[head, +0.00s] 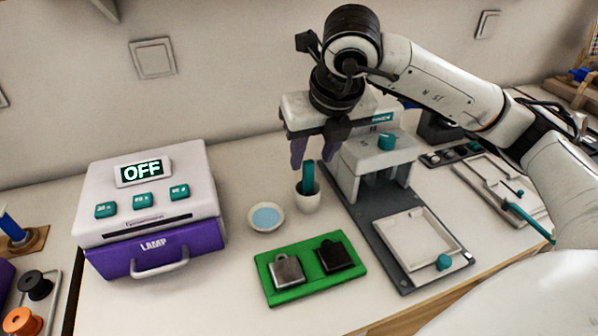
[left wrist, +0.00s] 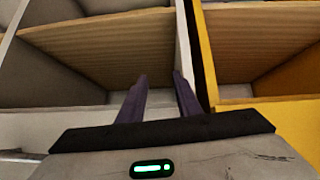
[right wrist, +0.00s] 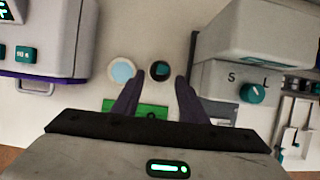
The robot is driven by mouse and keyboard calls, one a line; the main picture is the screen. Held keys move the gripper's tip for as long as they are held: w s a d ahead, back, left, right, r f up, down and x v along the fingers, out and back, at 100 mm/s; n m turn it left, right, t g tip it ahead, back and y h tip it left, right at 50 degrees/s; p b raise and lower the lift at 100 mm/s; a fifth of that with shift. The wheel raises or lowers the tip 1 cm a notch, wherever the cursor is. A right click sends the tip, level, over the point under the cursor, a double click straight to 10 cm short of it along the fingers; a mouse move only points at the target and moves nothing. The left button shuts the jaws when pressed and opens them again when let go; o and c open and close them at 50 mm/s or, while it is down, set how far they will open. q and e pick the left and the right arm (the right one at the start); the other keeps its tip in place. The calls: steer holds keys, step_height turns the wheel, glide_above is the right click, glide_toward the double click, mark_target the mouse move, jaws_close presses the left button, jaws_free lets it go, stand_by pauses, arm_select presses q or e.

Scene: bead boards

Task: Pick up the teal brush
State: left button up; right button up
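My right gripper (head: 311,160) is open and empty, pointing down just above the brush, with no clear contact. My left gripper (left wrist: 160,75) is open and empty, facing shelf compartments away from the table.
A white dish (head: 266,217) sits left of the cup. A green tray (head: 310,288) with two small blocks lies in front. A grey-and-white press (head: 375,165) stands close on the right. A purple-and-white lamp box (head: 152,215) stands at left. A thin teal rod (head: 530,222) lies far right.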

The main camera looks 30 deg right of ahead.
mark_target(310, 168)
steer(key=shift+s+x, duration=0.2)
steer(key=shift+x, duration=0.9)
steer(key=x, duration=0.5)
steer(key=shift+w+d+f, duration=0.2)
steer(key=shift+w+f, duration=0.05)
steer(key=shift+f, duration=0.1)
steer(key=shift+c, duration=0.3)
jaws_close()
